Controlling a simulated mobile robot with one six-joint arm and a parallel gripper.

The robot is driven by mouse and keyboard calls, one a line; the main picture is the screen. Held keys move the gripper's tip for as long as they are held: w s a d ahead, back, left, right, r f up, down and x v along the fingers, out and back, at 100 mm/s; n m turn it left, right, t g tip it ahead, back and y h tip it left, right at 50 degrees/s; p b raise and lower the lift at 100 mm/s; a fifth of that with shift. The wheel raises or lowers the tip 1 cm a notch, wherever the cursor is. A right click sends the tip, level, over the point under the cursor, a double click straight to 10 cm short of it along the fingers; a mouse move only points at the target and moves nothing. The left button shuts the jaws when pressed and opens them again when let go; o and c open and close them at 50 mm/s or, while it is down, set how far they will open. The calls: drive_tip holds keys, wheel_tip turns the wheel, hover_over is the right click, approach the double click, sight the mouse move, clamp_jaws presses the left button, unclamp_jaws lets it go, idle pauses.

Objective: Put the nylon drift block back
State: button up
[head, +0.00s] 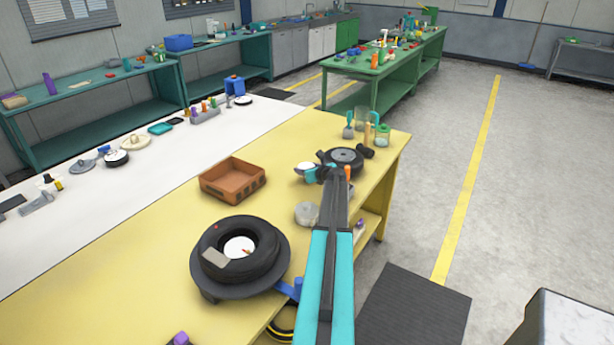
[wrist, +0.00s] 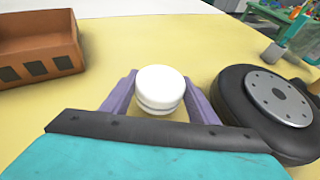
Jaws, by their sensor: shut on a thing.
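The white nylon drift block (wrist: 160,88) is a short round cylinder with grooves round its side. In the wrist view it sits between the two purple fingers of my gripper (wrist: 160,105), which is shut on it. In the head view the white block (head: 305,166) shows at the end of my arm, and my gripper (head: 310,172) is partly hidden by its own wrist. It is over the yellow bench (head: 165,265); I cannot tell whether it touches the top.
A small wheel (head: 345,159) lies close to the right of my gripper. A brown crate (head: 232,182) stands to the left. A large black tyre (head: 240,252) lies on a round stand nearer me. Jars and tools (head: 365,125) stand at the bench's far end. Bare yellow top lies between.

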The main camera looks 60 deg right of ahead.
drive_tip(key=shift+f, duration=0.1)
drive_tip(key=shift+f+p, duration=0.45)
drive_tip(key=shift+f, duration=1.35)
drive_tip(key=shift+f, duration=0.1)
drive_tip(key=o, duration=1.2)
drive_tip(key=shift+s+a, duration=0.1)
drive_tip(key=b+v, duration=0.2)
drive_tip(key=v, duration=0.8)
drive_tip(key=shift+b, duration=0.4)
drive_tip(key=shift+v, duration=0.95)
